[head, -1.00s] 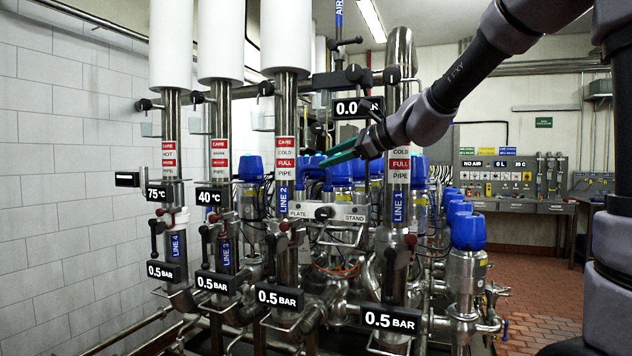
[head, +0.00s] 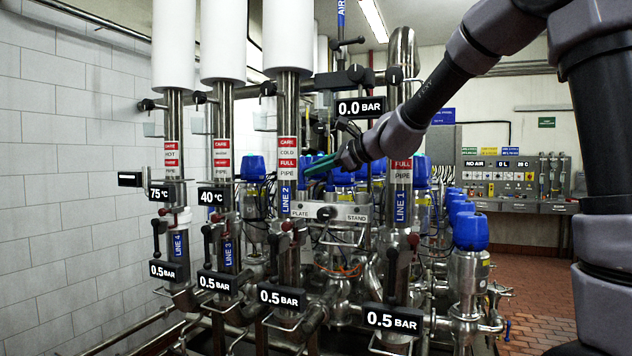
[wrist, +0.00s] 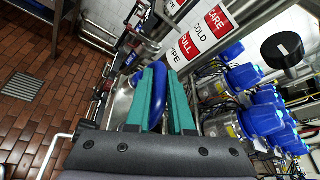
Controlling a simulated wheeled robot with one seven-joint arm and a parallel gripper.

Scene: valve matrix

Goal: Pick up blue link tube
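The blue link tube (wrist: 160,98) shows in the wrist view as a smooth, curved blue piece between and beyond my fingers; part of it is hidden behind them. My gripper (wrist: 164,70) has two teal fingers with a gap between them, one on each side of the blue piece. I cannot tell whether they touch it. In the head view my gripper (head: 312,167) points left, just above the steel plate stand (head: 327,211) between the LINE 2 and LINE 1 pipes. There the tube is hard to tell from the blue valve caps behind.
The LINE 1 pipe (head: 400,205) stands close to my wrist, and the LINE 2 pipe (head: 287,160) stands just past the fingertips. Blue-capped valves (head: 469,232) crowd behind and to the right. Open brick-tiled floor (head: 535,325) lies at the right.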

